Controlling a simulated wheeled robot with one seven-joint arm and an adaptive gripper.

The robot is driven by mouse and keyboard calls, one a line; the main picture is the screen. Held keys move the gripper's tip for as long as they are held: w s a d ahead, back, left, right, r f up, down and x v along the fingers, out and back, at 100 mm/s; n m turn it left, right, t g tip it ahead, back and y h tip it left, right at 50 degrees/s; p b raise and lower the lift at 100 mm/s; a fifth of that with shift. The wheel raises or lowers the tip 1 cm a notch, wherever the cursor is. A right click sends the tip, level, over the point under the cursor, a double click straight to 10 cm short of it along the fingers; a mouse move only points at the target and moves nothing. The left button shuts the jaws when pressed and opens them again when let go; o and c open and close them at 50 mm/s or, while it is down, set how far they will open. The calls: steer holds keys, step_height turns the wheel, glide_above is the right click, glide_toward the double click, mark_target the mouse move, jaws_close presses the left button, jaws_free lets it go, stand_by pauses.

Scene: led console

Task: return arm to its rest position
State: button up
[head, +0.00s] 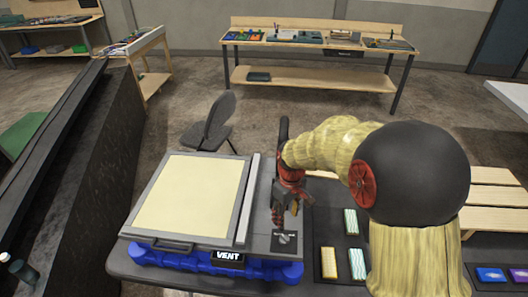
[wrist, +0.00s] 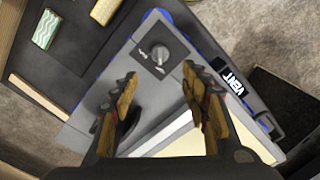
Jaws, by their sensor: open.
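My gripper (head: 287,208) hangs at the right side of the console (head: 251,205), fingers pointing down. In the wrist view my gripper (wrist: 160,110) is open, with nothing between its two fingers. The console has a pale lit panel (head: 190,197) and a grey strip with a dark knob (head: 283,239) near its front right corner. In the wrist view the knob (wrist: 159,54) lies ahead of the fingertips, apart from them. A "VENT" label (head: 228,258) sits on the console's front edge. My arm bends from the right of the head view toward the console.
A dark tray with several patterned blocks (head: 357,263) lies right of the console. Blue and purple blocks (head: 491,275) lie at the lower right. A black chair (head: 212,124) stands behind the console. A wooden workbench (head: 315,70) is at the back. A bottle (head: 22,270) shows at lower left.

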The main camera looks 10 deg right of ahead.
steer(key=s+r+m+t+b, duration=0.2)
steer(key=s+r+b, duration=0.3)
steer(key=s, duration=0.6)
steer(key=s+r+m+t+b, duration=0.3)
steer(key=s+b, duration=0.3)
steer(key=s, duration=0.5)
steer(key=shift+r+m+t, duration=0.3)
steer(key=shift+r, duration=0.6)
steer(key=shift+c, duration=0.2)
